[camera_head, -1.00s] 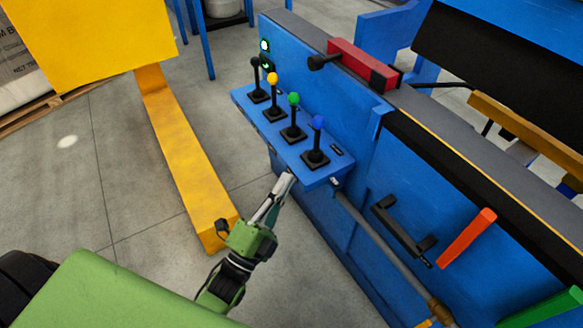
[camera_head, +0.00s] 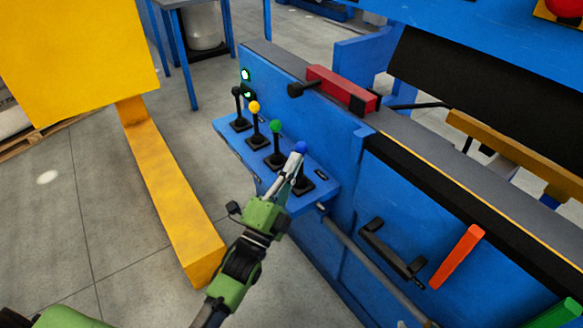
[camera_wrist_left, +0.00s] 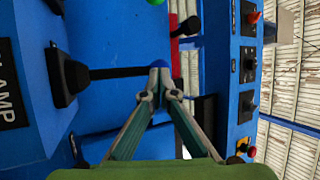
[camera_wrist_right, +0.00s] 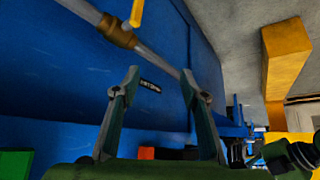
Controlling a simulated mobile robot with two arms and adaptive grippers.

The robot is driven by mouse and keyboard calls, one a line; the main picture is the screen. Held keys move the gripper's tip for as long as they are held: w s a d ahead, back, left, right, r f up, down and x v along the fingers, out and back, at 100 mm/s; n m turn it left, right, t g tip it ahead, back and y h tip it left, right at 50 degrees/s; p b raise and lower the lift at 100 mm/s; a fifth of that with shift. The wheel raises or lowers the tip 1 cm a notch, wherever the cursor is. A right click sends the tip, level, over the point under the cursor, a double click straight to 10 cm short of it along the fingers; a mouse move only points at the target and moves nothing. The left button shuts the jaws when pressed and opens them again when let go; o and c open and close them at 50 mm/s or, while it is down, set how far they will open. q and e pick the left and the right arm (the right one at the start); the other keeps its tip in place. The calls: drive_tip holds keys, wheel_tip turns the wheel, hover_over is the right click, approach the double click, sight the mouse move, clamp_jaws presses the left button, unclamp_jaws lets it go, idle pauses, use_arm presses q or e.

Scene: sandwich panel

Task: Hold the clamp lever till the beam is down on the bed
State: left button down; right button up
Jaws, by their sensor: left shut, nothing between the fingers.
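The clamp lever (camera_head: 302,147) is the nearest of several levers on the blue shelf; it has a black stem and blue knob. In the left wrist view its stem (camera_wrist_left: 115,73) stands nearly straight out of its base, beside a partly cut-off label ending "AMP". My left gripper (camera_head: 297,156) is shut and empty, its tips (camera_wrist_left: 159,72) at the blue knob; whether they touch is unclear. A black-faced beam (camera_head: 460,85) with blue above shows at the upper right, beyond the grey bed (camera_head: 440,145); I cannot tell its height. My right gripper (camera_wrist_right: 160,85) is open and empty.
Yellow, green (camera_head: 276,126) and black-knobbed levers stand beside the clamp lever. Green lamps (camera_head: 246,75) glow above. A red block (camera_head: 340,88) sits on the machine top. A yellow post base (camera_head: 165,190) stands left. A pipe (camera_wrist_right: 155,55) runs ahead of my right gripper.

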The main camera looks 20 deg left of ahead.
use_arm(q)
drive_tip(key=shift+r, duration=0.1)
use_arm(e)
drive_tip(key=shift+s+r, duration=0.1)
use_arm(q)
drive_tip(key=w+d+r+m+g+p, duration=0.1)
drive_tip(key=p, duration=0.4)
drive_tip(key=shift+w+d+f+g+p, duration=0.2)
drive_tip(key=shift+w+g+p, duration=0.15)
drive_tip(key=shift+g+p, duration=0.55)
drive_tip(key=shift+f, duration=0.1)
use_arm(e)
drive_tip(key=s+d+f+g+h, duration=0.1)
drive_tip(key=s+f+g, duration=0.3)
drive_tip(key=f, duration=0.8)
drive_tip(key=s+d, duration=0.1)
drive_tip(key=s, duration=0.1)
drive_tip(key=shift+s+f+g, duration=0.3)
drive_tip(key=shift+s+g, duration=0.1)
